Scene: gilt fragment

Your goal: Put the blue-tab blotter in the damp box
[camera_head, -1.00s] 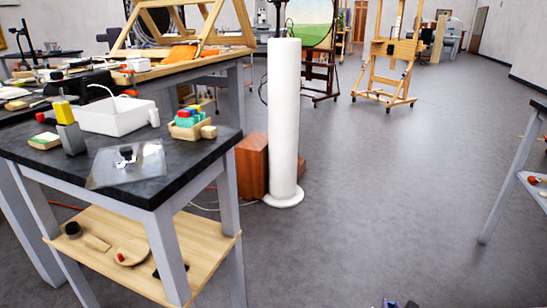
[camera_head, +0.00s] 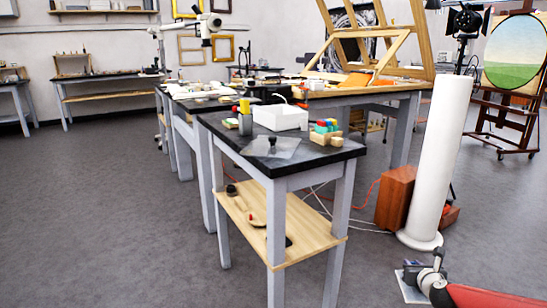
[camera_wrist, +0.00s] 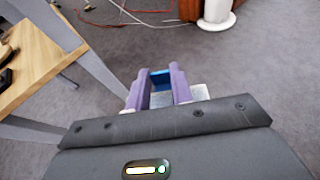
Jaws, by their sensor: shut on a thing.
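My gripper (camera_wrist: 158,84) is shut on the blue-tab blotter. The blotter's blue tab (camera_wrist: 160,78) shows between the purple fingers, and its pale sheet (camera_wrist: 190,93) shows beyond and beside them. In the head view my gripper (camera_head: 428,272) is low at the right, with the pale blotter (camera_head: 411,287) at its tip, above the floor. A white open-topped box (camera_head: 281,117), which looks like the damp box, stands on the dark-topped table (camera_head: 330,152), up and left of my gripper. Its inside is mostly hidden.
A clear plate with a black knob (camera_head: 272,146) lies in front of the box. A wooden block holder with coloured pieces (camera_head: 325,132) stands to its right, a yellow-topped bottle (camera_head: 245,118) to its left. A white column (camera_head: 440,165) stands right of the table. Floor at left is clear.

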